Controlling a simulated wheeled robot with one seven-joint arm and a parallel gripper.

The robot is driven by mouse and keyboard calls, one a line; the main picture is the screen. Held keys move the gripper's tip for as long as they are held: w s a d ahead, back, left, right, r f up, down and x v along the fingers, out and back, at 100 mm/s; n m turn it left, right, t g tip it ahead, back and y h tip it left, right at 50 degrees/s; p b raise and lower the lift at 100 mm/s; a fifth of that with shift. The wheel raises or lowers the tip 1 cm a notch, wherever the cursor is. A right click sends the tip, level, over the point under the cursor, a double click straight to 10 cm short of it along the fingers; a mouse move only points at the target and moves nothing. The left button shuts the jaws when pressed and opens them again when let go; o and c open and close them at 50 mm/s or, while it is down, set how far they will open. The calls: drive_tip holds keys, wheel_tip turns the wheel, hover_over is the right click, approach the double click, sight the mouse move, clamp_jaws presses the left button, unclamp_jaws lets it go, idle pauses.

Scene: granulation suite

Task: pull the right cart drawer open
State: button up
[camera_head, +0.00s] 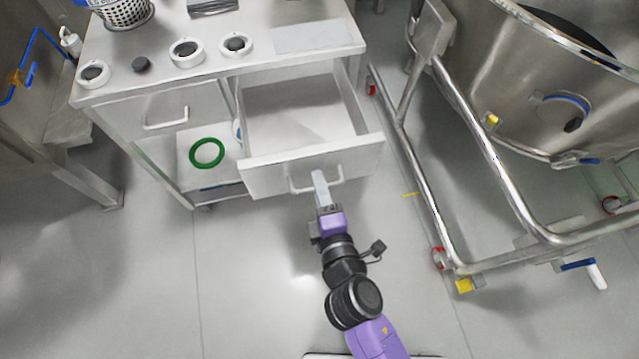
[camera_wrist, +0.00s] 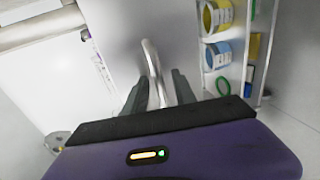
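The right cart drawer (camera_head: 262,177) stands pulled well out of the cart, and its inside is bare. Its U-shaped handle (camera_head: 301,190) is on the front panel. My gripper (camera_head: 319,183) is at the handle, reaching in from the front. In the wrist view, the handle (camera_wrist: 151,58) runs between the two dark fingers of my gripper (camera_wrist: 160,84), which look closed on it. The exact finger contact is partly hidden. The left drawer (camera_head: 165,113) is shut.
The cart top (camera_head: 255,62) holds several white rings, a dark disc and a perforated basket (camera_head: 122,12). A green ring (camera_head: 207,153) lies on the lower shelf. A steel vessel on a tubular frame (camera_head: 425,190) stands close at right. Floor in front is clear.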

drive_tip(key=v, duration=0.7)
drive_tip(key=shift+s+b, duration=0.15)
drive_tip(key=shift+b, duration=0.15)
drive_tip(key=shift+d, duration=0.1)
drive_tip(key=s+d+r+m+h+p, duration=0.2)
drive_tip(key=s+d+r+m, duration=0.5)
drive_tip(key=s+d+m, duration=0.2)
drive_tip(key=s+d+r+m+h+p, duration=0.2)
drive_tip(key=s+d+r+m, duration=0.5)
drive_tip(key=s+d+m, duration=0.3)
drive_tip(key=shift+s+d+r+m, duration=0.2)
drive_tip(key=shift+s+m, duration=0.75)
drive_tip(key=shift+m, duration=0.15)
